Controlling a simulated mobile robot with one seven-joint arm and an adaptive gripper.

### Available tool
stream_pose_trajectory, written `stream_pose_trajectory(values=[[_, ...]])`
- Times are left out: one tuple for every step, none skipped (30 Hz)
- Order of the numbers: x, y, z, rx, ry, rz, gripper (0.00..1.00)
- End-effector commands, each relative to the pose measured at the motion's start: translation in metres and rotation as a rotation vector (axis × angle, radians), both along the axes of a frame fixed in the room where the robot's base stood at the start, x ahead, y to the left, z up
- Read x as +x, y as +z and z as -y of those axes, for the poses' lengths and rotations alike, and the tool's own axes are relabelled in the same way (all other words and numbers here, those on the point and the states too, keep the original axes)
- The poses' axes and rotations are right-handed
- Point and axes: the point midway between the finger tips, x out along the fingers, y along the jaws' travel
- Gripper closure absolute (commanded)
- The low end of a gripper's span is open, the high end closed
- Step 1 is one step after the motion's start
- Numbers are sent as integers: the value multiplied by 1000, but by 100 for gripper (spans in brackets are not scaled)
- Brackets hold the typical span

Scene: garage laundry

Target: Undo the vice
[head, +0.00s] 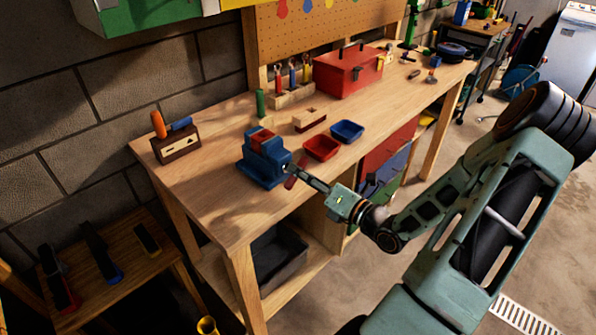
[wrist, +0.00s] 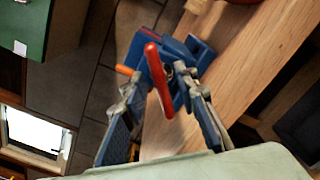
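The blue vice (head: 258,165) sits on the workbench near its front edge, with red on its top. Its red handle bar (head: 291,182) is at the front, partly behind my gripper. My gripper (head: 288,170) is at the vice's front by the handle. In the wrist view, the red handle (wrist: 158,78) stands out towards the camera between my two fingers, slightly tilted. The fingers of my gripper (wrist: 158,77) are apart, with gaps beside the handle, so it looks open. The blue vice body (wrist: 185,58) is behind. Whether anything is clamped in the jaws cannot be told.
The wooden workbench (head: 215,200) carries a red bin (head: 321,148), a blue bin (head: 347,131), a red toolbox (head: 348,72) and a small wooden block holder (head: 176,145). A low side table (head: 125,268) stands at the left. Bare bench top lies left of the vice.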

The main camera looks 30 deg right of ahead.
Motion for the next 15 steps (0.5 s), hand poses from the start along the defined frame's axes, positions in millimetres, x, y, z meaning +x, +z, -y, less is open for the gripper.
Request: stream_pose_trajectory(values=[[5,0,-2,1,1,0,72],[7,0,-3,1,0,0,72],[9,0,-4,2,1,-1,72],[10,0,-5,2,1,-1,72],[11,0,-5,2,1,-1,72],[12,0,-5,2,1,-1,72],[13,0,-5,2,1,-1,72],[13,0,-5,2,1,-1,72],[13,0,-5,2,-1,-1,72],[13,0,-5,2,-1,-1,72],[13,0,-5,2,-1,-1,72],[13,0,-5,2,-1,-1,72],[13,0,-5,1,-1,-1,72],[13,0,-5,1,0,0,75],[13,0,-5,1,0,0,79]])
